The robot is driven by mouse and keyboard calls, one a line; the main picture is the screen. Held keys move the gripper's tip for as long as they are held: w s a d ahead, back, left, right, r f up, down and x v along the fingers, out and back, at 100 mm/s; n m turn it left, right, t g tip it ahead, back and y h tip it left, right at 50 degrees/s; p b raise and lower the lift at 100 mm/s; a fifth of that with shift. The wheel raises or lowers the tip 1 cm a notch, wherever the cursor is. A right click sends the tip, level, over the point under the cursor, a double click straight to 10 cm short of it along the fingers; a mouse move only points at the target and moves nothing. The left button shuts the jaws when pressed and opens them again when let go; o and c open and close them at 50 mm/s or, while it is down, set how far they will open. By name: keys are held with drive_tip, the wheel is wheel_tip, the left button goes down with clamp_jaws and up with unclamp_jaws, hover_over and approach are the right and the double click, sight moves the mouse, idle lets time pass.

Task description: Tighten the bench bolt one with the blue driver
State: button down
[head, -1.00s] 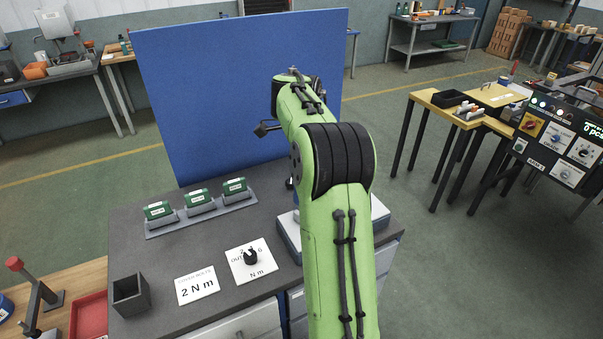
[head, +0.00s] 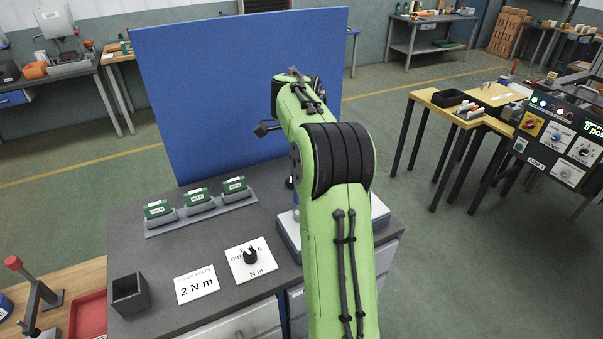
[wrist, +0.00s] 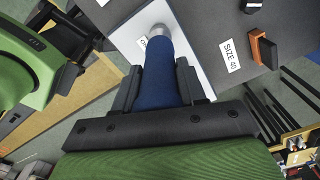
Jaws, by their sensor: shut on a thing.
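In the wrist view my gripper (wrist: 160,88) is shut on the blue driver (wrist: 161,75), with one dark finger on each side of its blue body. The driver's grey tip end (wrist: 160,40) points away from the gripper, over a pale plate (wrist: 188,62). I cannot tell whether it touches anything. Bench bolt one cannot be made out; the driver may hide it. In the head view my green arm hides the gripper and most of the driver. The pale base (head: 288,238) shows partly beside the arm on the grey bench (head: 215,240).
A rack (head: 203,213) with three green labelled blocks stands on the bench. A "2 N m" card (head: 197,285), a card with a black knob (head: 250,256) and a dark open box (head: 130,294) lie nearer. A blue panel (head: 240,90) rises behind. A "SIZE 40" label (wrist: 230,55) shows in the wrist view.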

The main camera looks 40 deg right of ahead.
drive_tip(key=shift+f, duration=0.1)
idle(0.5)
wheel_tip(320, 180, up, 7)
drive_tip(key=p, duration=0.6)
drive_tip(key=shift+r, duration=0.2)
drive_tip(key=shift+f, duration=0.15)
